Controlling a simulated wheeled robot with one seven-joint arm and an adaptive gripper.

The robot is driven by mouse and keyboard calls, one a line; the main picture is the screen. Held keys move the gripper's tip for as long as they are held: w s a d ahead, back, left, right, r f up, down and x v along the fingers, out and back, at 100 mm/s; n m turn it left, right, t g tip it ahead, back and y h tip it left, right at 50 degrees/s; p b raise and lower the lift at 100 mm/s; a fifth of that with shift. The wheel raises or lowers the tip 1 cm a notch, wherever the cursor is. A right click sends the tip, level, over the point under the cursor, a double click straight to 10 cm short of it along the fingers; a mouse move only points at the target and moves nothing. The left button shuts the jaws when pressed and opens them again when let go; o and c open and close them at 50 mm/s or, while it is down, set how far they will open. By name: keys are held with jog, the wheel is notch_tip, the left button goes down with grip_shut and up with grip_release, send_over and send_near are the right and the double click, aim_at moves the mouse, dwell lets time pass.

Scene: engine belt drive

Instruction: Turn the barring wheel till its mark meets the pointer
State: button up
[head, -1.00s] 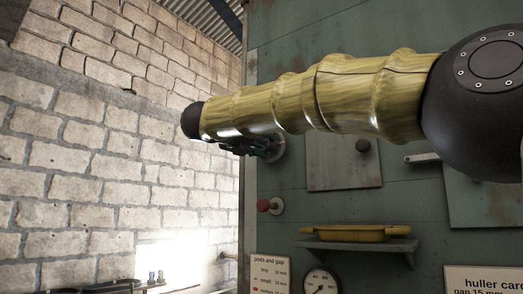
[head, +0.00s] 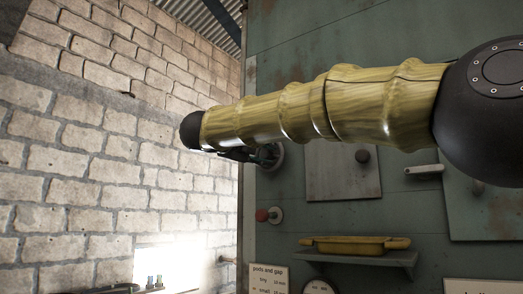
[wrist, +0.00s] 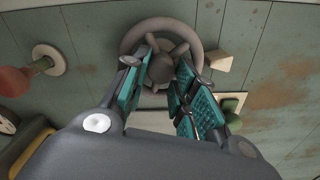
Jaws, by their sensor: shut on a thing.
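The barring wheel, a dark grey ring with spokes and a hub (wrist: 203,43), is on the green panel at the top middle of the wrist view. My gripper (wrist: 161,72) reaches over it with teal-padded fingers either side of the hub area, shut on the wheel. Exactly which part the pads touch is unclear. In the head view, part of the wheel (head: 274,157) shows below my yellow-sleeved arm, with my gripper (head: 243,154) dark beside it. A cream block (wrist: 217,60) sits right of the rim; I cannot tell if it is the pointer. I cannot make out the mark.
A red knob (head: 263,215) sticks out below the wheel. A shelf (head: 320,256) holds a yellow tray (head: 355,245). A block wall (head: 110,170) is at left.

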jog(key=n+p, duration=0.1)
jog(key=n, duration=0.2)
jog(key=shift+r+n+p, duration=0.3)
jog(key=shift+p, duration=0.05)
jog(key=shift+f+n+p, duration=0.1)
jog(key=shift+n+p, duration=0.65)
jog(key=shift+n, duration=0.65)
jog(key=o, duration=1)
jog(key=shift+a+f, duration=0.1)
jog(key=shift+a, duration=0.05)
jog(key=v, duration=1.2)
